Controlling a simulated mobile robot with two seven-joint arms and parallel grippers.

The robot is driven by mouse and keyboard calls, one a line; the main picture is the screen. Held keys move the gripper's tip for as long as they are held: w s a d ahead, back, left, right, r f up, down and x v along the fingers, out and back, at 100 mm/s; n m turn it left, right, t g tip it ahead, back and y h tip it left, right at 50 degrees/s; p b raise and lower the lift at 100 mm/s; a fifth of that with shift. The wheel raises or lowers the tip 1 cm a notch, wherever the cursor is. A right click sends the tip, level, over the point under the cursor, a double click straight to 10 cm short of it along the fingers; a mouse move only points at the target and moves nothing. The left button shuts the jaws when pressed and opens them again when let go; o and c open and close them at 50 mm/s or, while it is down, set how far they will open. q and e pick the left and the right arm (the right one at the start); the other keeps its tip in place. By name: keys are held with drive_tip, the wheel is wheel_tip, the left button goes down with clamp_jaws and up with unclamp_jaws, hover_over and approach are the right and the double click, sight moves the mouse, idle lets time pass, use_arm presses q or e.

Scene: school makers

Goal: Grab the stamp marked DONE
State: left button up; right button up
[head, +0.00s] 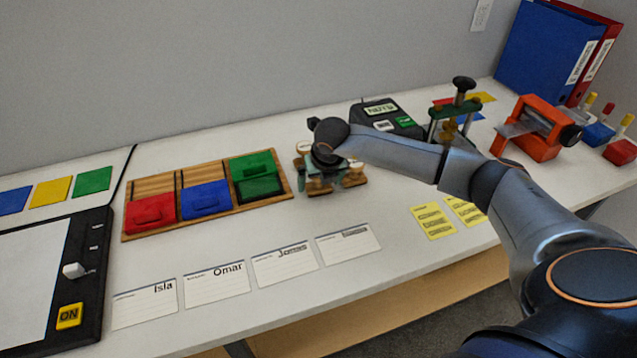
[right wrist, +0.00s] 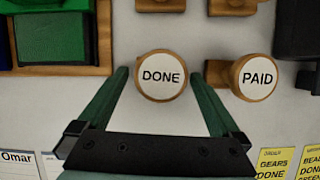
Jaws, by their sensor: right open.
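The stamp marked DONE (right wrist: 161,76) has a round white label on a wooden knob. In the right wrist view it stands between the two green fingers of my right gripper (right wrist: 159,82). The fingers are open, one on each side of it, with no clear contact. In the head view my right gripper (head: 322,166) is over the group of stamps and hides much of them. The stamp marked PAID (right wrist: 256,78) stands just right of the right finger. My left gripper is not in view.
Two more stamps, their labels cut off, stand behind these. A wooden tray (head: 128,232) with red, blue and green boxes is to the left. A black device (head: 366,114) and a green press (head: 455,112) stand behind and right. Name cards, including Omar (head: 216,286), lie in front.

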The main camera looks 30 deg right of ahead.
drive_tip(key=shift+w+f, duration=0.2)
drive_tip(key=shift+f, duration=0.3)
drive_tip(key=shift+r, duration=0.1)
drive_tip(key=c, duration=1.3)
drive_tip(key=shift+o, duration=0.2)
